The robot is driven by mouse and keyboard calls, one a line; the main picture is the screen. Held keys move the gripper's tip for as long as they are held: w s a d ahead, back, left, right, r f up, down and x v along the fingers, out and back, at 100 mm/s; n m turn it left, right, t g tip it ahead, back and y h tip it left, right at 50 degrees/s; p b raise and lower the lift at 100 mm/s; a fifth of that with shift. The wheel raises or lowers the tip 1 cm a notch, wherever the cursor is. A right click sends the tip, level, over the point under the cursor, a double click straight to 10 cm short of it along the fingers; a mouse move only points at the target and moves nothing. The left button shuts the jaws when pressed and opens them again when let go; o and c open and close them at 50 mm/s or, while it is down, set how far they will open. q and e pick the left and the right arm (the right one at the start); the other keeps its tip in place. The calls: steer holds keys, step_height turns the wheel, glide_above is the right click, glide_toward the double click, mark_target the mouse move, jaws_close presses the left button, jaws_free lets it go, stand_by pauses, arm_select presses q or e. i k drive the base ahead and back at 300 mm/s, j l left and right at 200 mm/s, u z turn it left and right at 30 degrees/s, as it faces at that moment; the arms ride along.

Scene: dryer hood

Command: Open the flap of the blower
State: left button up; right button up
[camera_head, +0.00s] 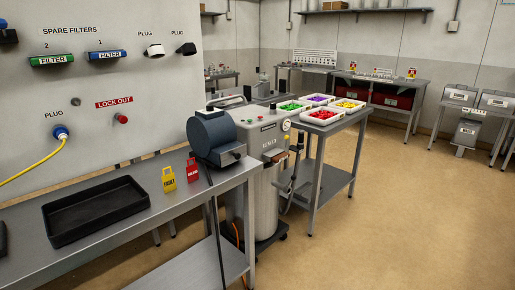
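A dark blue-grey round housing (210,136), which looks like the blower, stands at the right end of the near metal bench. A small grey block (234,152) sits low on its right side, and a dark cable hangs down below it. I cannot make out clearly which part is the flap or whether it is open. Neither of my grippers shows in the head view.
A black tray (62,217) lies on the bench (160,213), with yellow (168,180) and red (193,171) tags beside the housing. A metal machine (258,185) stands behind. A table (331,133) bears coloured bins.

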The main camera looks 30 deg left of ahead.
mark_target(227, 158)
steer(key=i+u, duration=0.15)
steer(key=i, duration=0.35)
steer(key=i+l+u, duration=0.15)
steer(key=i, duration=0.35)
steer(key=i+l+u, duration=0.15)
steer(key=i, duration=0.35)
